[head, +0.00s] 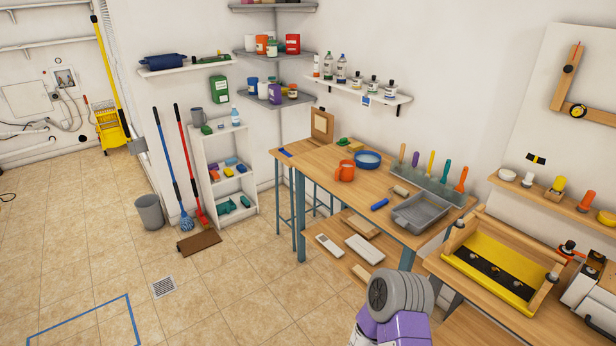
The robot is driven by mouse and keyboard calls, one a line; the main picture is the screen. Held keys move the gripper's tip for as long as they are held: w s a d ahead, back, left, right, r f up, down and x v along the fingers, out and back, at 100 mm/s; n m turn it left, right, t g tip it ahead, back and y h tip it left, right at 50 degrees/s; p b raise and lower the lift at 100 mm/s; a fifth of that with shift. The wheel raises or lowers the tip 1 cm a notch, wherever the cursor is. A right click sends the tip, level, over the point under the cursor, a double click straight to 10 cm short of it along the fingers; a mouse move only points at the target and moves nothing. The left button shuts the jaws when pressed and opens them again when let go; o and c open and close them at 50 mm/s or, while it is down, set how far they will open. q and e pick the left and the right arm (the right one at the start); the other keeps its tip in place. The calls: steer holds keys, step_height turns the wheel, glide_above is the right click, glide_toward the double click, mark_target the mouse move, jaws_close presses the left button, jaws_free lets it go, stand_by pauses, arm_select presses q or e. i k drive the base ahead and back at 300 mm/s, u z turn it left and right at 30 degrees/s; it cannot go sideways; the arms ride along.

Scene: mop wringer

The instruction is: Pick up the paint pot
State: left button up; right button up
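An orange pot with a side handle (345,170), which looks like the paint pot, stands upright on the wooden worktable (325,158). It is left of and nearer than a round blue dish (368,159). Small jars and cans also stand on the wall shelves, so I cannot be fully sure which is the paint pot. Neither of my grippers shows. A purple and grey part of my arm rises at the bottom edge, in front of the worktable and apart from the orange pot.
A grey paint tray (421,212), a blue roller (379,204) and a rack of upright coloured handles (432,184) share the tabletop. A second bench with a yellow-topped frame (490,270) stands at right. A grey bin (149,212) is at left. The tiled floor is mostly clear.

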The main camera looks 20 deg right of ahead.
mark_target(346, 168)
steer(key=u, duration=0.35)
steer(key=i, duration=1.4)
steer(key=z, duration=0.75)
steer(key=i, duration=1.1)
steer(key=z, duration=1.1)
